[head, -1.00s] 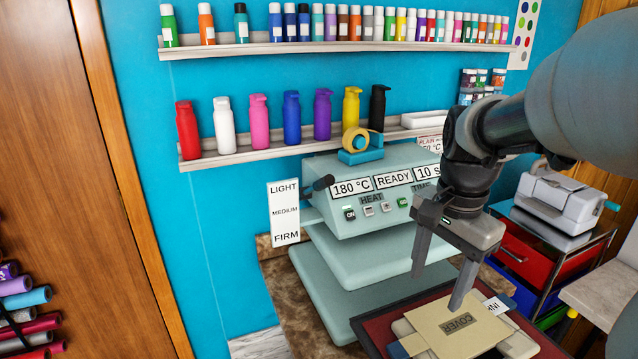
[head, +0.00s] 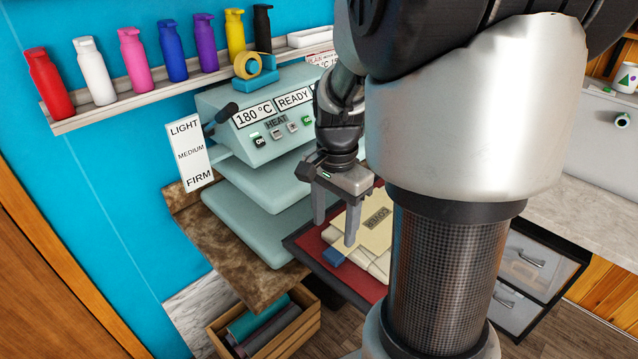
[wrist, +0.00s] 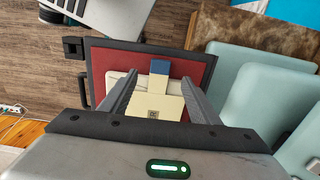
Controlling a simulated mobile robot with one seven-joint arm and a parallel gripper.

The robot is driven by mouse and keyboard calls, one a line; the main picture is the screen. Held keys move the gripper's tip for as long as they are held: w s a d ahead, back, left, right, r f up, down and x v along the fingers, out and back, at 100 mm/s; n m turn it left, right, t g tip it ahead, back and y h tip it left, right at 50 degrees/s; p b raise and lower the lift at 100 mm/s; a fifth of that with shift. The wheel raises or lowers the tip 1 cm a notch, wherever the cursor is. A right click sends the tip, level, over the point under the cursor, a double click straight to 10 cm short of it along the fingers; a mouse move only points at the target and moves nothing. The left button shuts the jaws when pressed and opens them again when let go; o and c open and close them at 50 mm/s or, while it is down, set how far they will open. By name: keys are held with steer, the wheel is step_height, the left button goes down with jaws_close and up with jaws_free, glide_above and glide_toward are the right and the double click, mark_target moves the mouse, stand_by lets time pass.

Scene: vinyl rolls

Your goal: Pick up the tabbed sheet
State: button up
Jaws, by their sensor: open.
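The tabbed sheet appears to be the cream sheet marked COVER (head: 378,222), lying on a pale stack (head: 372,264) in the red tray (head: 311,247). In the wrist view its narrow cream tab (wrist: 158,84) points away from the wider sheet, with a blue piece (wrist: 160,66) beyond it. My gripper (head: 335,232) is open and empty, fingers pointing down at the sheet's left side. In the wrist view the fingers (wrist: 160,80) stand on either side of the tab, apart from it; their height above it is unclear. My arm hides the sheet's right part in the head view.
The heat press (head: 262,205) stands left of and behind the tray, close to my gripper. Bottles line a shelf (head: 165,92) on the wall. A wooden crate of rolls (head: 264,330) is below the counter (head: 232,262). Wooden floor (wrist: 45,85) shows beside the tray.

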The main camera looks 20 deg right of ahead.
mark_target(332, 255)
step_height(332, 255, down, 8)
steer(key=shift+a+f, duration=0.1)
steer(key=shift+f, duration=0.05)
steer(key=c, duration=1.1)
step_height(332, 255, up, 10)
steer(key=shift+c, duration=0.2)
steer(key=o, duration=0.5)
jaws_close()
